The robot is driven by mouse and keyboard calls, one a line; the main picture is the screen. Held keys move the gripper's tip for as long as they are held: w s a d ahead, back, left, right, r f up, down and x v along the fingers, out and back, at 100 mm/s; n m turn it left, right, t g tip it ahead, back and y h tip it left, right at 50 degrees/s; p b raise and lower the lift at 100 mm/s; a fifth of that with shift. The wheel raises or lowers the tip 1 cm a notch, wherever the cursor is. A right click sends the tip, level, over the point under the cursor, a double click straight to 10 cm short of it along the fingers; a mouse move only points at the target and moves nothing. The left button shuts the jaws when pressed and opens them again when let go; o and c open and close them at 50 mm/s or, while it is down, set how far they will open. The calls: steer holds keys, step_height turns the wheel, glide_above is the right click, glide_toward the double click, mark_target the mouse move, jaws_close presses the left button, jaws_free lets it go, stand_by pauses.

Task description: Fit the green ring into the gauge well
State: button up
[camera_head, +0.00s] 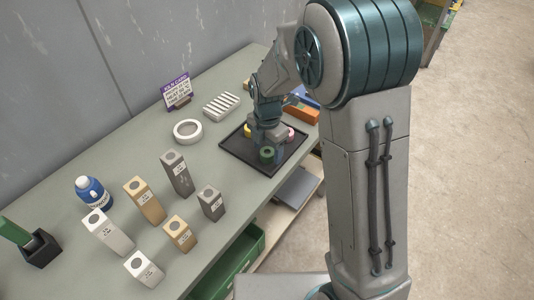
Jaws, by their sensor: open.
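The green ring (267,155) stands on the black tray (238,148), near its front edge. My gripper (268,141) is over the tray, pointing down, just behind and above the green ring. The jaws are open, but the fingertips are small and partly hidden; I cannot tell whether they touch the ring. Several upright blocks with a round hole in the top stand on the left and middle of the bench, among them a dark grey block (177,177) and a tan block (145,202). I cannot tell which hole is the gauge well.
A yellow ring (248,131) and a pink ring (290,132) are also on the tray. A white round ring-shaped piece (188,131), a slatted rack (221,105), a sign (178,93) and a blue bottle (92,193) stand behind. An orange block (301,115) is right of the tray.

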steer(key=shift+f, duration=0.15)
steer(key=c, duration=1.1)
